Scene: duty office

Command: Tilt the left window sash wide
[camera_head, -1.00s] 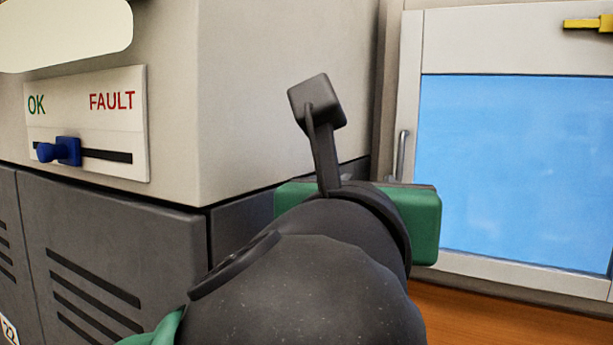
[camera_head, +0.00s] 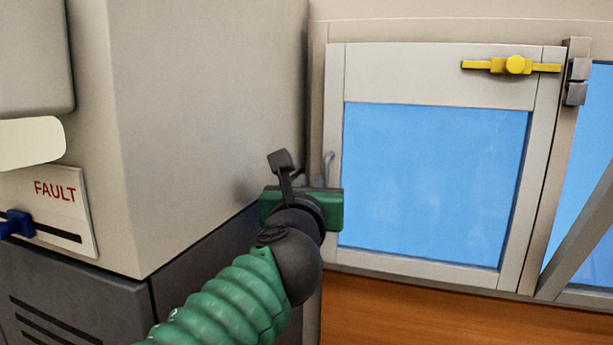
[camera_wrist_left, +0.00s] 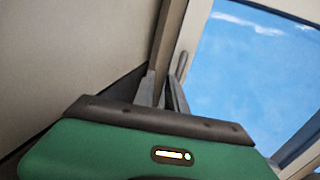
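The left window sash (camera_head: 430,80) is a pale frame around a blue pane, and it looks shut in its surround. A grey upright bar handle (camera_head: 329,166) is on its left edge; it also shows in the wrist view (camera_wrist_left: 182,66). A yellow latch (camera_head: 514,65) lies level at the sash's top right. My left gripper (camera_head: 318,184) is just below and in front of the handle. Its green body hides most of the fingers in the head view. In the wrist view its fingers (camera_wrist_left: 161,78) stand apart with a small gap, close to the handle. My right gripper is out of view.
A large grey cabinet (camera_head: 215,110) stands close on the left of my arm, with a FAULT slider panel (camera_head: 55,205) on its front. Grey hinge-like blocks (camera_head: 577,80) and another window part are at the right. Brown wood (camera_head: 400,315) lies below the window.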

